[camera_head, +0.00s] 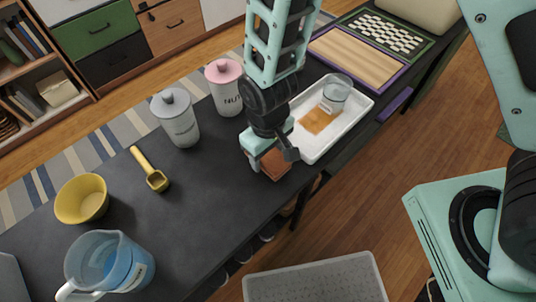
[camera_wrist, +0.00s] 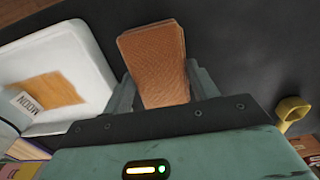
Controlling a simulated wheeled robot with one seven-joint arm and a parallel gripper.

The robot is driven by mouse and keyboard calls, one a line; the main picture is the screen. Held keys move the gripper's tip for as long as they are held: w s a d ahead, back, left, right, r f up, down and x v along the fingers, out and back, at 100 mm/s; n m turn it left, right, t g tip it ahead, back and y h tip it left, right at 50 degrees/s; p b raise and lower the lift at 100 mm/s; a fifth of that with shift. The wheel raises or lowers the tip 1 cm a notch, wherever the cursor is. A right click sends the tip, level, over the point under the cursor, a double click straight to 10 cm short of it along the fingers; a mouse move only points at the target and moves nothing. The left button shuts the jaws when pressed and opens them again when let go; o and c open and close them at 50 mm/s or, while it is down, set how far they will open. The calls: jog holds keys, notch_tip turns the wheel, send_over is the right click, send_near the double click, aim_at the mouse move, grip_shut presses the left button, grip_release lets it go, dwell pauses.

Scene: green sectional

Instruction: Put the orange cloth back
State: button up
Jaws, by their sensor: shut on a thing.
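My gripper (camera_head: 271,160) is over the black table, just left of the white tray's near end. It is shut on the orange cloth (camera_head: 273,164), a folded brown-orange piece. In the wrist view the cloth (camera_wrist: 152,62) stands out between the two fingers of my gripper (camera_wrist: 158,90). I cannot tell whether the cloth touches the table. The white tray (camera_head: 361,113) holds a flat orange patch (camera_head: 316,121) and a clear glass with a label (camera_head: 335,93). The patch also shows in the wrist view (camera_wrist: 48,91).
Two lidded canisters, one grey-white (camera_head: 177,120) and one pink-lidded (camera_head: 224,88), stand left of my arm. A yellow scoop (camera_head: 150,169), a yellow bowl (camera_head: 81,199) and a blue jug (camera_head: 108,265) are farther left. Wooden and checkered boards (camera_head: 357,57) lie beyond the tray. Bare table lies left of my gripper.

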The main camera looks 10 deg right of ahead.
jog(key=shift+f, duration=0.85)
jog(key=shift+f, duration=0.15)
jog(key=o, duration=0.9)
